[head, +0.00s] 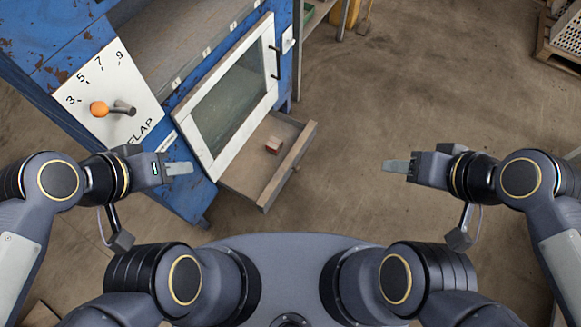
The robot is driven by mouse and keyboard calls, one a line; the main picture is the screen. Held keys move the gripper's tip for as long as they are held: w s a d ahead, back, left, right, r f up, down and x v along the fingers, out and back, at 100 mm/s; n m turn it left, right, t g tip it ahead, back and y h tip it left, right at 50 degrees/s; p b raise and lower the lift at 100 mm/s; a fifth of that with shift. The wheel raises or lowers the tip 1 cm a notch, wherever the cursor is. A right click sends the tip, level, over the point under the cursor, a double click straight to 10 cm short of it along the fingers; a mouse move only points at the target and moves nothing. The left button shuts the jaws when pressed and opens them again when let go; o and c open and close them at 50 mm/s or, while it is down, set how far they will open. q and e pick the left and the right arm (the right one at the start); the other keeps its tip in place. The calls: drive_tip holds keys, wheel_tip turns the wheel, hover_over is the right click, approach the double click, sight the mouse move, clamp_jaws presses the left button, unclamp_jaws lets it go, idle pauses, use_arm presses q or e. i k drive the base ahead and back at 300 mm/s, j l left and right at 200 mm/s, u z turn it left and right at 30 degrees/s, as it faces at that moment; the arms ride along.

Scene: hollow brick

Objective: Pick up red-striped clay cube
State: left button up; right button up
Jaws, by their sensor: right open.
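A small reddish-brown cube (273,145) lies in the pulled-out drawer (297,152) under the white-framed window. It is too small to make out its stripe clearly. My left gripper (190,168) is in front of the blue cabinet, to the left of the cube and apart from it. Its fingers are seen edge-on, so its opening cannot be told. My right gripper (385,166) is open and empty over the floor, well to the right of the drawer.
The blue cabinet (60,65) carries a white dial plate (133,80) with an orange-knobbed lever (99,109). A white-framed window door (237,95) stands above the drawer. A crate on a pallet (562,35) is at the top right. The floor (430,90) between is clear.

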sight(274, 145)
drive_tip(key=i+l, duration=0.35)
drive_tip(key=i+l+u, duration=0.15)
drive_tip(key=u, duration=0.3)
drive_tip(key=i+l+u, duration=0.15)
drive_tip(key=u, duration=0.25)
drive_tip(key=i+l+u, duration=0.1)
drive_tip(key=l+u, duration=0.35)
drive_tip(key=j+u, duration=0.15)
drive_tip(key=u, duration=0.75)
